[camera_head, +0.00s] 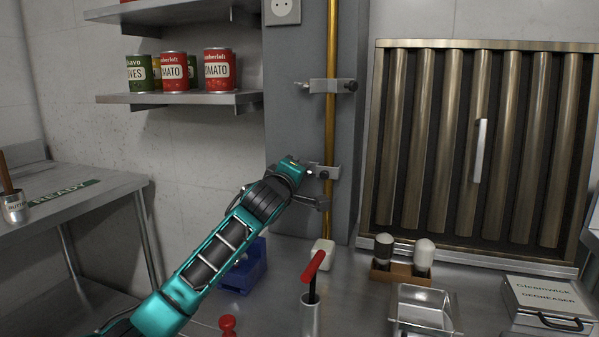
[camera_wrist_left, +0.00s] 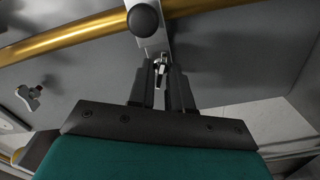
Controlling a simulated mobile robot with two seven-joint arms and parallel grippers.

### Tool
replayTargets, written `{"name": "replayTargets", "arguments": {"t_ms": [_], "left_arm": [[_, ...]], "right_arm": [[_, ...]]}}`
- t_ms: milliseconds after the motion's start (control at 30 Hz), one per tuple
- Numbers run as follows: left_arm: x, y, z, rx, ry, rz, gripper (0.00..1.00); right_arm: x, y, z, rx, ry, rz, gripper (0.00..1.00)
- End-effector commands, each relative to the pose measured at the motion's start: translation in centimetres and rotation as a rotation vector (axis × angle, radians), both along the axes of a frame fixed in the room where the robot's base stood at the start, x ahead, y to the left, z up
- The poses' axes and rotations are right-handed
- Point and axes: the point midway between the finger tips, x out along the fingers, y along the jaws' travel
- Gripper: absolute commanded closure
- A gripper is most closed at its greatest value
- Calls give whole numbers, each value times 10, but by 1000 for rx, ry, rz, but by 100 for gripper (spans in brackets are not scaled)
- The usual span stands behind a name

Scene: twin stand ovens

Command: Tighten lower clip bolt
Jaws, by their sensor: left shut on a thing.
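The lower clip (camera_head: 328,172) is a grey metal bracket around a vertical brass pipe (camera_head: 331,130). My left gripper (camera_head: 306,172) reaches the left side of this clip. In the left wrist view its two dark fingers (camera_wrist_left: 160,88) are shut on a small shiny metal piece, the lower clip bolt (camera_wrist_left: 159,68), at the end of the clip bracket (camera_wrist_left: 154,42). A round black knob (camera_wrist_left: 144,19) on the clip shows beyond the fingers. The bolt is mostly hidden in the head view, and its tightness cannot be told. My right gripper is not in view.
The upper clip (camera_head: 330,86) holds the same pipe above. Shelves with cans (camera_head: 220,69) are at left. A ribbed filter panel (camera_head: 480,150) is at right. The counter below holds a red-handled tool (camera_head: 313,267), a shaker caddy (camera_head: 399,273) and a metal tray (camera_head: 424,296).

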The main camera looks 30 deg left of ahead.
Motion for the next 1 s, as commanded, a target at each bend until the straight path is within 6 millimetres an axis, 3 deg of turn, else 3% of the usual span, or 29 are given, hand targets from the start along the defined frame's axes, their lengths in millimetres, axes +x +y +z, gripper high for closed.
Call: {"name": "replayTargets", "arguments": {"t_ms": [133, 533, 1000], "left_arm": [[0, 0, 0, 0, 0, 0, 100], [0, 0, 1, 33, 9, 0, 100], [0, -1, 5, 361, 92, 1, 100]], "right_arm": [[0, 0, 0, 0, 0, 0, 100], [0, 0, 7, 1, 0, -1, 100], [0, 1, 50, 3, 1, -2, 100]]}}
